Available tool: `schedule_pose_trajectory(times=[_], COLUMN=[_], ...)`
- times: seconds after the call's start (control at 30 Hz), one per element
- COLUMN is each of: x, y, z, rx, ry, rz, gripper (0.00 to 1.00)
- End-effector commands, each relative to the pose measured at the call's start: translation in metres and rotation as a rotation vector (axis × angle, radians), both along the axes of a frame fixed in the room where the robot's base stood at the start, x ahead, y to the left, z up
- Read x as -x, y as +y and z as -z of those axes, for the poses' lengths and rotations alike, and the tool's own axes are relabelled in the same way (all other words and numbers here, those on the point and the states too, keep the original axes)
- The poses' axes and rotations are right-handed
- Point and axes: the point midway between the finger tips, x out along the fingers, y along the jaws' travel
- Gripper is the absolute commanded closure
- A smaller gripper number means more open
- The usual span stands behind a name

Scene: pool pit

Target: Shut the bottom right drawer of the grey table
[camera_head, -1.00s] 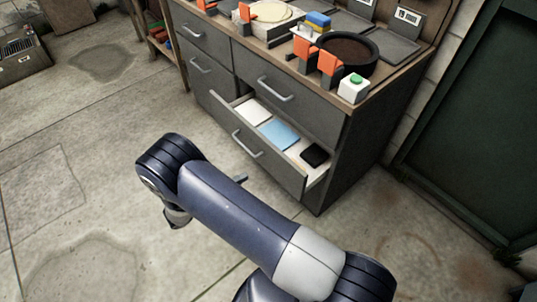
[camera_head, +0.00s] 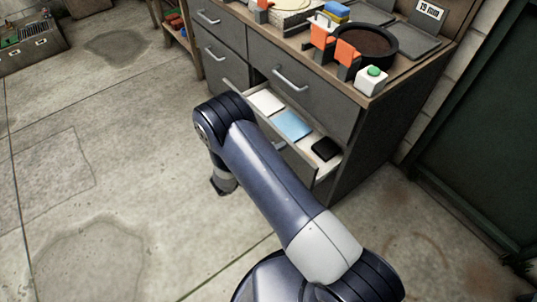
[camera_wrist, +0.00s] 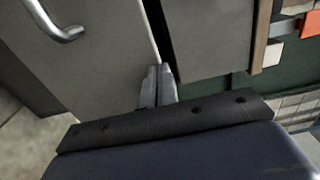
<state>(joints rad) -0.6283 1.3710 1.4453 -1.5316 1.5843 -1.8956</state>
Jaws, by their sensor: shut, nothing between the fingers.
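The grey table (camera_head: 375,140) stands at the upper middle of the head view. Its bottom right drawer (camera_head: 298,164) is pulled out, showing a white item (camera_head: 266,101), a light blue item (camera_head: 292,124) and a black item (camera_head: 325,149) inside. My arm covers part of its front. In the wrist view, a grey front (camera_wrist: 100,50) with a curved metal handle (camera_wrist: 62,30) lies at the left, beside a dark gap. My gripper (camera_wrist: 158,82) is shut and empty, its fingertips by that front's edge; I cannot tell if they touch. My fingers are hidden in the head view.
The upper right drawer (camera_head: 305,88) is shut. On the tabletop are a black round pan (camera_head: 355,43), orange blocks (camera_head: 345,52) and a white box with a green button (camera_head: 372,80). A dark green door (camera_head: 480,140) is at right. The concrete floor at left is mostly clear.

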Motion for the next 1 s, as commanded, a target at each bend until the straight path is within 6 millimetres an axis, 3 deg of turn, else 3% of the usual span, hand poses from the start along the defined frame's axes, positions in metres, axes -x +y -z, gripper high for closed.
schedule_pose_trajectory(times=[0.53, 1.0], x=[-0.008, -0.069], y=[-0.012, -0.105], z=[0.0, 0.001], rx=[-0.001, -0.001], ry=[0.001, -0.002], rz=[0.003, 0.004], gripper=[1.0, 1.0])
